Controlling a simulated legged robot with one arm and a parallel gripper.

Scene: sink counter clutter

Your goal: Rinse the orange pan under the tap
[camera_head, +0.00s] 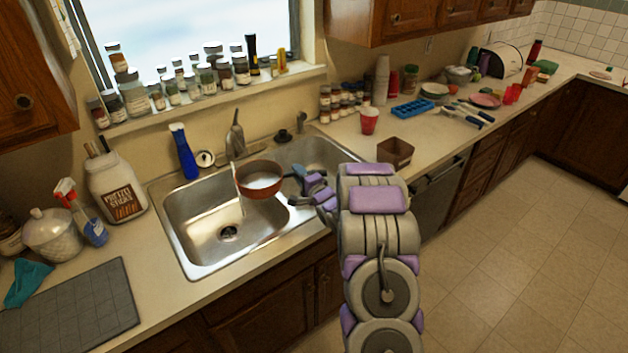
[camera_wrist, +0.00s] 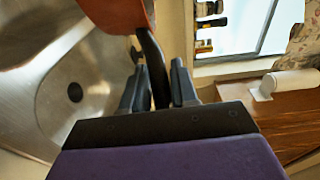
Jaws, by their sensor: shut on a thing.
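The orange pan (camera_head: 262,191) is held above the divider and left basin of the double sink, roughly level, with pale liquid inside. My gripper (camera_head: 304,180) is to the right of the pan, shut on its dark handle. In the wrist view, the handle (camera_wrist: 152,55) runs between the fingers of my gripper (camera_wrist: 157,88), and part of the orange pan (camera_wrist: 120,14) shows at the top. The tap (camera_head: 236,140) stands behind the pan. A thin pale stream shows at the pan's left edge, reaching down into the left basin (camera_head: 190,222); I cannot tell whether it spills from the pan.
A blue bottle (camera_head: 183,152) stands behind the sink at left. A pretzel jar (camera_head: 116,187), a spray bottle (camera_head: 92,226) and a grey mat (camera_head: 70,310) are left of the sink. A brown box (camera_head: 394,153) and a red cup (camera_head: 369,121) stand on the right.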

